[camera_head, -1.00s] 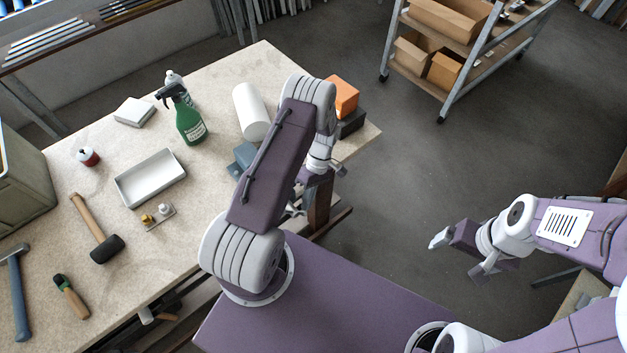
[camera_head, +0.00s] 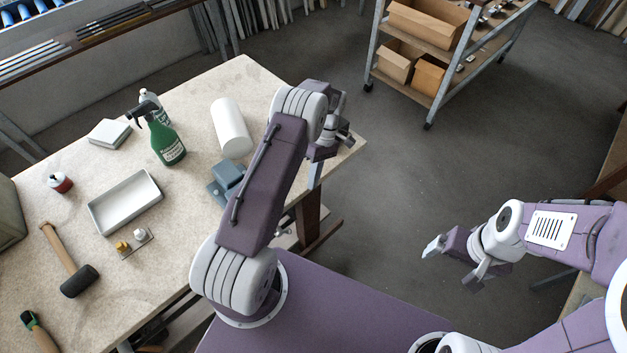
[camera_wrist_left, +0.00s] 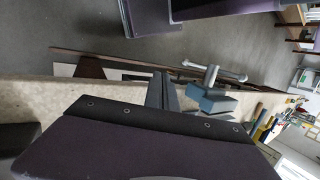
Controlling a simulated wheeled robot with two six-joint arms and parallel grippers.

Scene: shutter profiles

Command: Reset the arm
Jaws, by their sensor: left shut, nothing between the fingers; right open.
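My left arm rises from the purple base beside the bench and bends at its elbow near the bench's right corner. My left gripper (camera_head: 315,178) hangs below the wrist at the bench edge, shut and empty. In the left wrist view, its dark housing fills the lower middle, with the closed fingers (camera_wrist_left: 162,91) in front. My right gripper (camera_head: 450,266) is open and empty over the floor on the right, well away from the bench.
A shelf cart (camera_head: 432,75) stands behind. The floor (camera_head: 400,170) between the bench and my right arm is clear.

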